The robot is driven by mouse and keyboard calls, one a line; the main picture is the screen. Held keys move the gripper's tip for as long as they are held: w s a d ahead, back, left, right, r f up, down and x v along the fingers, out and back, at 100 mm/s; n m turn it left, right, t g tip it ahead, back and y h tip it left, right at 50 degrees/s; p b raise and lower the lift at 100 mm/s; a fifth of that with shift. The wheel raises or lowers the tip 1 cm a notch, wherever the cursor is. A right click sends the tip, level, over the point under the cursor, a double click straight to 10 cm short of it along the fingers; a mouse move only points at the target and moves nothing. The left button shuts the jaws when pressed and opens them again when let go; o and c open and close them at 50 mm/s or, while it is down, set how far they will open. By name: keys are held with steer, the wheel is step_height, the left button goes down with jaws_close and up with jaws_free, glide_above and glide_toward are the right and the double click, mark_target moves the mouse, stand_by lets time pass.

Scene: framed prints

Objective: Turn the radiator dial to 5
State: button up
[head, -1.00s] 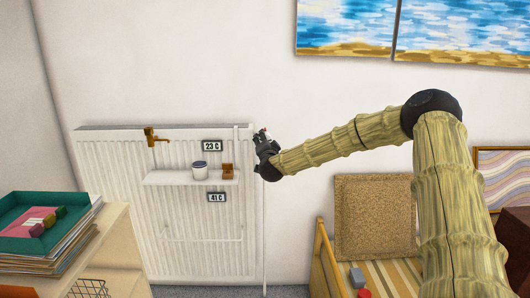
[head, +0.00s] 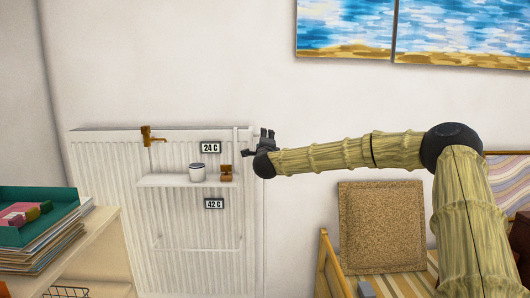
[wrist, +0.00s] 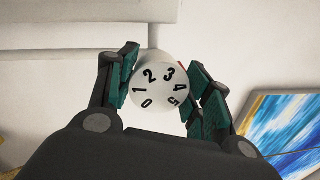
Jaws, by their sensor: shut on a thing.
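The radiator dial (wrist: 158,86) is a round white knob with black numbers 0 to 5, seen face-on in the wrist view. A small red mark shows at its upper right edge, near the 3 and 4. My gripper (wrist: 163,62) is shut on the dial, with one teal-padded finger on each side. In the head view my gripper (head: 266,135) is at the upper right corner of the white radiator (head: 110,215). The dial cannot be made out there.
A shelf on the radiator carries a white pot (head: 197,173) and a small brown object (head: 226,173). A corkboard-like panel (head: 382,225) stands on the right.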

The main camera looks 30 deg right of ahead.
steer(key=m+b, duration=0.4)
steer(key=f+m+b, duration=0.1)
steer(key=m+b, duration=0.1)
steer(key=shift+d+g+h, duration=0.2)
steer(key=shift+g+h, duration=0.1)
steer(key=shift+h, duration=0.1)
steer(key=m+b, duration=0.2)
steer(key=m, duration=0.1)
steer(key=shift+g+b, duration=0.3)
steer(key=shift+b, duration=0.1)
steer(key=shift+r+m+b, duration=0.2)
steer(key=shift+m+b, duration=0.4)
steer(key=shift+m, duration=0.3)
steer(key=o, duration=1)
steer(key=shift+r, duration=0.1)
steer(key=shift+o, duration=0.2)
steer(key=shift+a+r, duration=0.1)
steer(key=shift+r, duration=0.05)
steer(key=v, duration=1.2)
steer(key=shift+a, duration=0.1)
